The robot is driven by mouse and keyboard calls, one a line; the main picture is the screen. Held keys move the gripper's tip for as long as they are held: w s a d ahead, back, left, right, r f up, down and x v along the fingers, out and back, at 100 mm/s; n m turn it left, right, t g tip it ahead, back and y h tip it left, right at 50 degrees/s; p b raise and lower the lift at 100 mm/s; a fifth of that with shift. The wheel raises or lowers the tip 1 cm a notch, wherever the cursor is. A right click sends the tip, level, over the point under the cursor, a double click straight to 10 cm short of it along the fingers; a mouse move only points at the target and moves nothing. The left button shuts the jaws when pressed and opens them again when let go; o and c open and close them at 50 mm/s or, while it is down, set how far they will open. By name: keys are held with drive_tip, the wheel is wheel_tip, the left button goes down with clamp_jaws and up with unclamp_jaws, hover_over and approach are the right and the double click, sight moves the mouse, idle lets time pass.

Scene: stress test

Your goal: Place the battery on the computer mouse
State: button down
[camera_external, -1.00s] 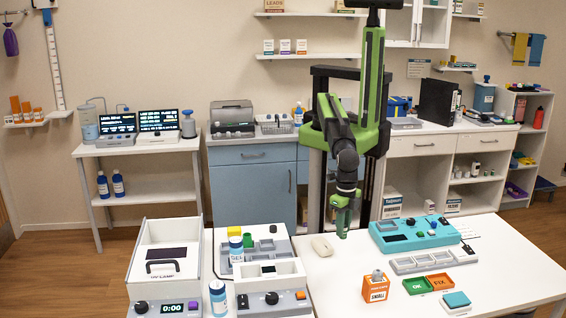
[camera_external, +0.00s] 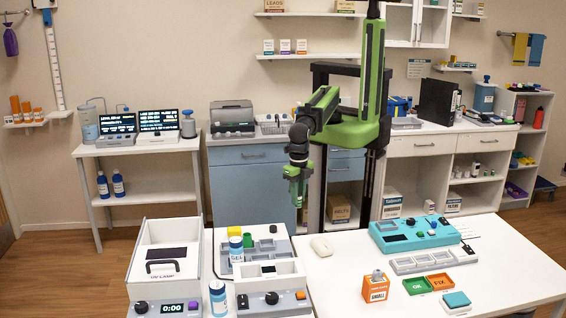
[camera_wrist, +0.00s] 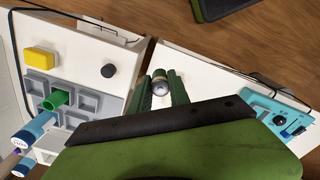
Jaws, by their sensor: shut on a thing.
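My gripper (camera_external: 297,200) hangs above and behind the back edge of the white table, left of the computer mouse. In the wrist view its green fingers (camera_wrist: 163,88) are shut on a small round silver-ended battery (camera_wrist: 160,84), seen end-on between them. The battery is too small to make out in the external view. The computer mouse (camera_external: 321,246) is a pale cream block lying on the white table near its left back part. It is apart from my gripper and I cannot make it out in the wrist view.
Left of the mouse stands a grey tray station (camera_external: 262,246) with a yellow block, green cup and blue-capped bottles. A teal device (camera_external: 414,234) is to the right. An orange box (camera_external: 375,287) stands in front. The table around the mouse is clear.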

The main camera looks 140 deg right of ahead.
drive_tip(key=a+f+b, duration=0.2)
drive_tip(key=a, duration=0.1)
drive_tip(key=a+f+b, duration=0.2)
drive_tip(key=a, duration=0.2)
drive_tip(key=a+f+b, duration=0.2)
drive_tip(key=a+f, duration=0.1)
drive_tip(key=a, duration=0.1)
drive_tip(key=shift+w, duration=0.4)
drive_tip(key=shift+a, duration=0.15)
wheel_tip(320, 180, down, 4)
drive_tip(key=b, duration=0.4)
drive_tip(key=shift+f+b, duration=0.15)
drive_tip(key=shift+b, duration=0.2)
drive_tip(key=shift+r, duration=0.25)
drive_tip(key=shift+f, duration=0.25)
drive_tip(key=c, duration=1.2)
unclamp_jaws()
drive_tip(key=shift+r, duration=0.1)
drive_tip(key=shift+c, duration=0.2)
